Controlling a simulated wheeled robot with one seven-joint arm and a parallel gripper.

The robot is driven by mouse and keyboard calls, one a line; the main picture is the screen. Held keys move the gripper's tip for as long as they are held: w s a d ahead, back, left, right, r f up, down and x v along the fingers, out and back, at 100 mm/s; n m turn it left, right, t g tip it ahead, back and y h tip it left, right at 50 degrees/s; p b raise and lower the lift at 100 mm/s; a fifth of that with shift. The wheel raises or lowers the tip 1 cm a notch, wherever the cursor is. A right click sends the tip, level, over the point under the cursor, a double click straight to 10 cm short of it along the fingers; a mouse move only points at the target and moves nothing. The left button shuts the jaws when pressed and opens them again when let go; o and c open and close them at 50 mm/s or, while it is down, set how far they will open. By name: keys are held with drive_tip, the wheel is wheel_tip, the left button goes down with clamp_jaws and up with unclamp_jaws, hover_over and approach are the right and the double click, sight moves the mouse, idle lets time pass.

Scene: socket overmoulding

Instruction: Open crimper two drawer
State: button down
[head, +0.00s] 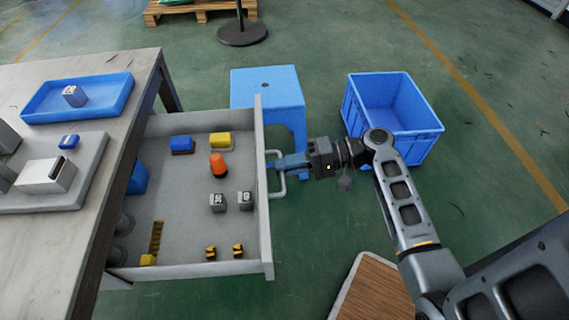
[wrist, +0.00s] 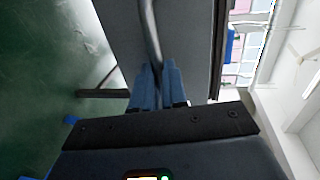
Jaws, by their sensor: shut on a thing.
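The grey drawer (head: 190,269) is pulled well out from under the workbench at the left in the head view. Its front panel (head: 262,190) has a U-shaped metal handle (head: 279,191) on its outer face. My gripper (head: 281,164) reaches in from the right and is shut on the handle. In the wrist view, the blue fingers of my gripper (wrist: 158,85) close around the handle bar (wrist: 151,35), with the grey drawer front (wrist: 188,40) behind it. The fingertips' exact contact is partly hidden by the fingers.
The drawer holds an orange cone-like part (head: 218,164), blue and yellow blocks, grey weights and small yellow parts. A workbench (head: 105,92) with a blue tray (head: 78,98) stands at left. A blue stool (head: 267,88) and blue crate (head: 393,112) stand beyond the drawer.

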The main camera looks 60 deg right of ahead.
drive_tip(key=c, duration=1.2)
unclamp_jaws()
drive_tip(key=shift+o, duration=0.2)
drive_tip(key=v, duration=0.7)
drive_tip(key=shift+s+d+p, duration=0.2)
drive_tip(key=shift+s+p, duration=0.1)
drive_tip(key=shift+p, duration=0.05)
